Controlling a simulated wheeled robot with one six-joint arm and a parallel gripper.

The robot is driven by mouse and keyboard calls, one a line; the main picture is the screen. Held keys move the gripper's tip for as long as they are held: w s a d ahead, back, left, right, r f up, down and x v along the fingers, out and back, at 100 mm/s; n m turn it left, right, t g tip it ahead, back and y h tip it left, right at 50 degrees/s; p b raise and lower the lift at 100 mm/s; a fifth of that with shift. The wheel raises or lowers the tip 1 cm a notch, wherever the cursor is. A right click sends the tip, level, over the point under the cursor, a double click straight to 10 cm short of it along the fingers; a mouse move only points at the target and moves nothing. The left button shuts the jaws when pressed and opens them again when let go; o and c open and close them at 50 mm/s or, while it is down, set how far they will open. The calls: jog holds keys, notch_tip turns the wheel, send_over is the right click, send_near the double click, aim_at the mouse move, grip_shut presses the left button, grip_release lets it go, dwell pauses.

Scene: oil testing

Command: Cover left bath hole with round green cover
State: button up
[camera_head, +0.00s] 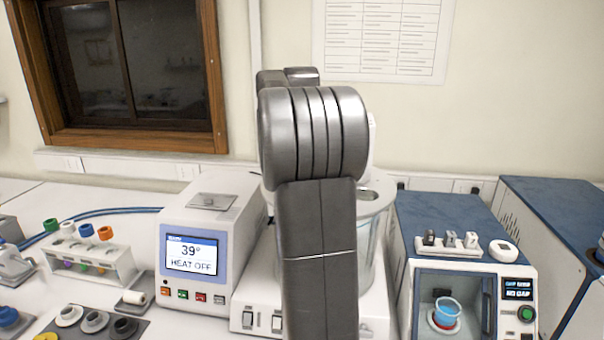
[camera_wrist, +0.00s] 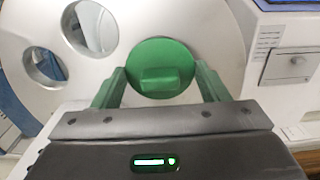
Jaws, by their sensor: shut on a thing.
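The round green cover (camera_wrist: 161,52) with its raised block handle shows in the wrist view, over the steel lid of the bath (camera_wrist: 205,28). My gripper (camera_wrist: 161,76) is shut on the cover, with green fingers on either side of it. I cannot tell whether the cover rests in a hole or is just above the lid. Two open round holes (camera_wrist: 90,28) show in the lid to the cover's left in the wrist view. In the head view, the bath (camera_head: 379,203) is partly hidden behind my arm, and my gripper and the cover are hidden.
A heater box (camera_head: 228,222) reading 39° and HEAT OFF stands left of the bath. A blue-topped tester (camera_head: 450,217) with a blue cup stands to the right. A white rack (camera_head: 98,258) and several stoppers (camera_head: 95,322) lie at the left. The wall is behind.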

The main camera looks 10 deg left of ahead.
jog(key=shift+f+b, duration=0.4)
jog(key=shift+f, duration=0.4)
dwell(0.5)
jog(key=o, duration=0.7)
jog(key=shift+r, duration=0.15)
jog(key=shift+r+p, duration=0.45)
jog(key=shift+r, duration=4.95)
jog(key=shift+f, duration=4.25)
